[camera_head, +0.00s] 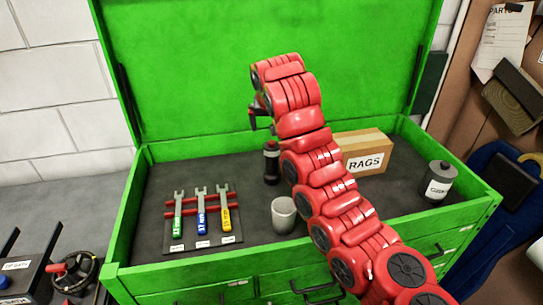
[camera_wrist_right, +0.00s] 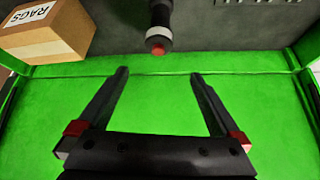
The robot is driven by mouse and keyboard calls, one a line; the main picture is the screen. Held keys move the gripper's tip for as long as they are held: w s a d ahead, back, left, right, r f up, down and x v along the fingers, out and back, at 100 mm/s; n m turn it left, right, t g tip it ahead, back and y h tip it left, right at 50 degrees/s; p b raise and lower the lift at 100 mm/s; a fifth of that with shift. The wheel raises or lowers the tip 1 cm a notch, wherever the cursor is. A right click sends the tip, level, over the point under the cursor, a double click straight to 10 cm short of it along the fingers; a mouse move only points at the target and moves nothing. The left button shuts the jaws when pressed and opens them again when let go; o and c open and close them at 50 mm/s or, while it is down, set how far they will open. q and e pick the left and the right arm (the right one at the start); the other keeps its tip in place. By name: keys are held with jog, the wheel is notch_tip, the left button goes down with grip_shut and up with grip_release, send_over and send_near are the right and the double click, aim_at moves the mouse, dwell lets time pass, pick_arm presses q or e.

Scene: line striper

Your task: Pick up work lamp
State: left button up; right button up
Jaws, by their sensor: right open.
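The work lamp appears to be the upright dark cylinder (camera_head: 271,163) on the chest's grey top, left of my red right arm in the head view. In the right wrist view the lamp (camera_wrist_right: 159,30) is at the top middle, dark with a pale band and a red end. My right gripper (camera_wrist_right: 160,75) is open and empty, its two fingers spread below the lamp in that picture and apart from it. In the head view my arm hides most of this gripper. My left gripper is not in view.
A RAGS box (camera_head: 363,155) stands right of my arm, a grey cup (camera_head: 284,214) in front of the lamp. Wrenches lie on a rack (camera_head: 230,239) at left; a labelled canister (camera_head: 439,181) stands at right. The green lid (camera_head: 200,70) rises behind.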

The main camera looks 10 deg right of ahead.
aim_at(271, 143)
jog(key=p+x, duration=0.5)
jog(key=x, duration=0.5)
jog(key=shift+f, duration=0.25)
jog(key=shift+w+d+f, duration=0.1)
jog(key=shift+w+f, duration=0.05)
jog(key=shift+f, duration=0.25)
jog(key=shift+w+d+f+p, duration=0.1)
jog(key=shift+w+f+p, duration=0.1)
jog(key=shift+f+p, duration=0.35)
jog(key=p+x, duration=0.1)
jog(key=x, duration=0.1)
jog(key=shift+f+p, duration=0.35)
jog(key=shift+f, duration=0.1)
jog(key=shift+w+d+f, duration=0.2)
jog(key=shift+w+f, duration=0.15)
jog(key=shift+f, duration=0.3)
jog(key=shift+c, duration=0.3)
jog(key=shift+r, duration=0.1)
grip_shut()
